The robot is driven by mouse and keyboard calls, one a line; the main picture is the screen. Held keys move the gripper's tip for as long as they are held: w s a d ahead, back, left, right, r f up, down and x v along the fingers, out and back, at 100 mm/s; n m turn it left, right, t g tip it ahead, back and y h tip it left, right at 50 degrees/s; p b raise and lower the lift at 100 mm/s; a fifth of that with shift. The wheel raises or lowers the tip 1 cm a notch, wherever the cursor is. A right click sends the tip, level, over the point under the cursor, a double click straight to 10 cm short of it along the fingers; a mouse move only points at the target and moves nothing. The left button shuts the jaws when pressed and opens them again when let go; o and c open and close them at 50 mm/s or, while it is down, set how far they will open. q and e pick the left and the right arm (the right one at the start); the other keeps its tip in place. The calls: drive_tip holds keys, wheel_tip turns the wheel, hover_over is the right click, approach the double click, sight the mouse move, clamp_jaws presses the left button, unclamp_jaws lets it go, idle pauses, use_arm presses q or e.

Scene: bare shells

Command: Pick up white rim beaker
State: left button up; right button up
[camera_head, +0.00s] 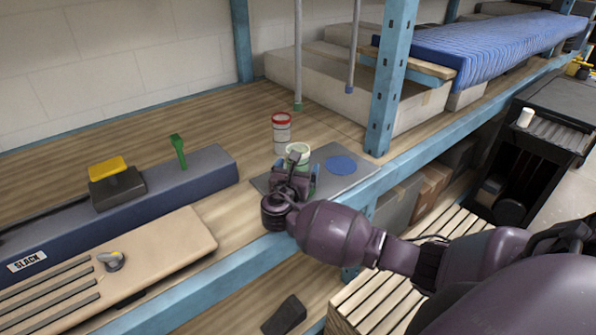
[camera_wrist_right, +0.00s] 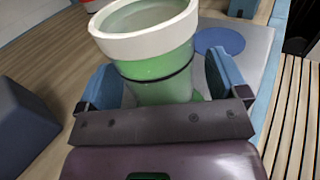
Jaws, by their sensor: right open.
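The white rim beaker (camera_head: 298,151) stands upright on a grey mat on the wooden shelf, its green body partly hidden by my right gripper (camera_head: 292,178). In the right wrist view the white rim beaker (camera_wrist_right: 155,58) has a wide white rim, a green body and a dark band. My right gripper (camera_wrist_right: 164,84) is open, with one blue finger on each side of the beaker body. I see a gap at the left finger; contact at the right finger is unclear. My left gripper is not in view.
A red rim beaker (camera_head: 281,133) stands just behind. The grey mat (camera_head: 352,176) carries a flat blue disc (camera_head: 340,165). A blue upright post (camera_head: 390,80) rises to the right. A long dark blue block (camera_head: 205,172) lies to the left.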

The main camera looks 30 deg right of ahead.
drive_tip(key=c, duration=1.1)
